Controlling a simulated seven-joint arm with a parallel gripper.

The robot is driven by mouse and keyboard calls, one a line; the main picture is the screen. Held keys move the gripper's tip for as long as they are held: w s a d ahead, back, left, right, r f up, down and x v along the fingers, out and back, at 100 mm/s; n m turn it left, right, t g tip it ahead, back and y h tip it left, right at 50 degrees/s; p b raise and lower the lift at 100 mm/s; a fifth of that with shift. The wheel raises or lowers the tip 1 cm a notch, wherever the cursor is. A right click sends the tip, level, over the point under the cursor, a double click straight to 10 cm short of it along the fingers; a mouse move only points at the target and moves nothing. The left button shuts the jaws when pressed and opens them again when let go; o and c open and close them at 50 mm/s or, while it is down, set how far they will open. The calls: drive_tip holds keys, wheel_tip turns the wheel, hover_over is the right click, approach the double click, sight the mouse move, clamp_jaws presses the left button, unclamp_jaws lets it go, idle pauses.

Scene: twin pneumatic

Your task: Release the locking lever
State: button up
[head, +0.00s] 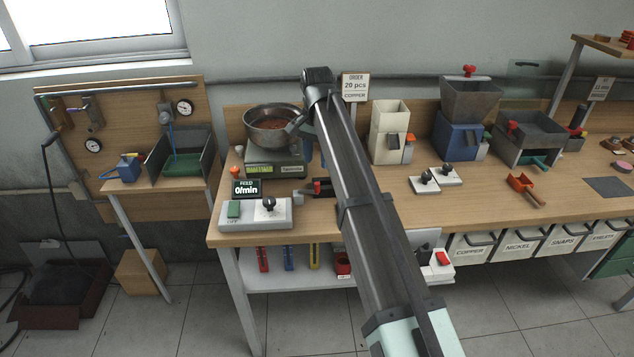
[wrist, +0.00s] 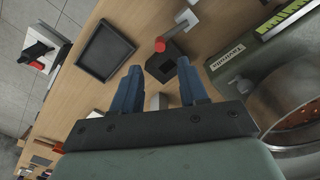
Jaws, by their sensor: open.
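A red-knobbed lever (wrist: 160,45) with a pale stem stands on a dark block (wrist: 170,63) in the wrist view. In the head view its red part (head: 316,186) shows just left of my arm. I cannot tell for certain whether this is the locking lever. In the head view my arm hides most of the gripper.
A green scale (head: 276,163) carries a metal pan (head: 272,124) close beside my gripper. A switch box (head: 256,214) and feed display (head: 246,188) stand at the bench's front left. A dark tray (wrist: 104,50) lies in the wrist view. Hoppers (head: 391,130) stand right of my arm.

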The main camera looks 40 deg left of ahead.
sight(317, 183)
wheel_tip(317, 183, down, 9)
drive_tip(key=shift+f, duration=0.1)
idle(0.3)
clamp_jaws()
idle(0.4)
